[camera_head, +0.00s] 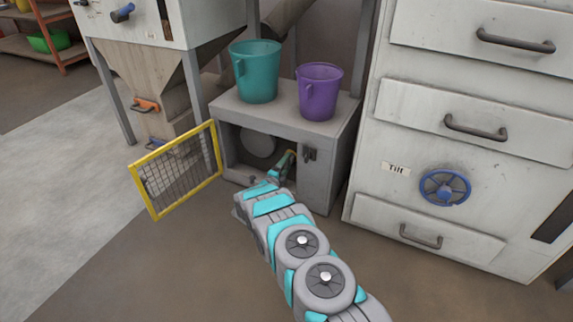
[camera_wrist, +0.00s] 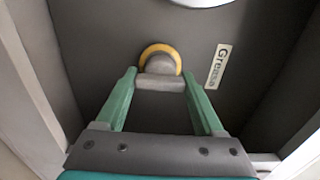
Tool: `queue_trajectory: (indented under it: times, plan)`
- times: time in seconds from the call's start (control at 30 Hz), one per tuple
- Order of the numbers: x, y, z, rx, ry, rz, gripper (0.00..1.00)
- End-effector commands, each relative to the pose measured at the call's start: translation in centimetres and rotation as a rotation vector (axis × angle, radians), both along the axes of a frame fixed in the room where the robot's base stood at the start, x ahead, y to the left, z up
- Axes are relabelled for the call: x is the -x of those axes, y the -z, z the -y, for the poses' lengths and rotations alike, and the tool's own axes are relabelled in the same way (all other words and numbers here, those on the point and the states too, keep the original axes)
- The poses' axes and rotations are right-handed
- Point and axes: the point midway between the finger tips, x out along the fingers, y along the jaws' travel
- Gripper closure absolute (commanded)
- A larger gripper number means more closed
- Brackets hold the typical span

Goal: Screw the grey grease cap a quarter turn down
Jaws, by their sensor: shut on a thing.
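In the wrist view the grey grease cap (camera_wrist: 160,65) sits on the dark back wall, with a yellow ring (camera_wrist: 147,52) around its upper side. A grey bar across the cap's front lies between the fingertips of my gripper (camera_wrist: 160,84), which is shut on it. A white "Grease" label (camera_wrist: 218,66) is to the right of the cap. In the head view my gripper (camera_head: 286,163) reaches into the open compartment of the grey cabinet (camera_head: 335,140). The cap cannot be made out there.
A yellow-framed mesh door (camera_head: 178,168) stands open left of the compartment. A white drawer unit with a blue handwheel (camera_head: 444,187) stands to the right. Compartment walls surround my gripper closely.

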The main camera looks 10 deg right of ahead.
Motion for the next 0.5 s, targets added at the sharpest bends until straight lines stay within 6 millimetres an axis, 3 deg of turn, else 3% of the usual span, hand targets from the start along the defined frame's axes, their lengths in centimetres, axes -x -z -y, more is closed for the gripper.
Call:
queue_trajectory:
  times: [0.07,0.1,0.33,0.5]
  plan:
    - [0.07,0.19,0.12,0.0,0.002,-0.004,0.86]
    - [0.07,0.19,0.12,0.0,0.002,-0.004,0.26]
    - [0.04,0.09,0.06,0.0,0.001,-0.001,0.0]
    - [0.02,0.06,0.03,0.0,0.001,-0.001,0.0]
